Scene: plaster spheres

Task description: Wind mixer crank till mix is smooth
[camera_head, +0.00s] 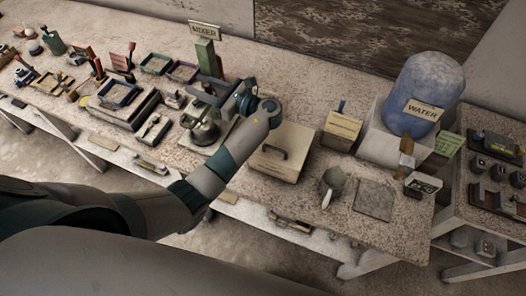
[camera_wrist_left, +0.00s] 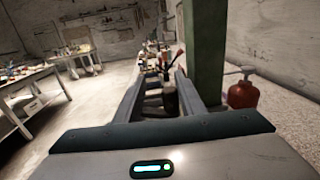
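The mixer stands at the back middle of the bench, with a green post (camera_head: 206,58) and a MIXER sign (camera_head: 205,30). Its greenish pot (camera_head: 203,127) sits on a pale base, partly behind my arm. My left gripper (camera_head: 208,84) is beside the post, above the pot; its fingers show only small in the head view. In the left wrist view the fingers (camera_wrist_left: 163,85) stand apart. A dark upright knob (camera_wrist_left: 170,98), perhaps the crank handle, shows between them, nearer the right finger. The post (camera_wrist_left: 203,50) is just right of them. The mix inside the pot cannot be seen. My right gripper is not in view.
A lidded box (camera_head: 281,152) stands right of the mixer. Trays (camera_head: 119,93) crowd the left. A red bottle (camera_wrist_left: 243,92) stands right of the post in the wrist view.

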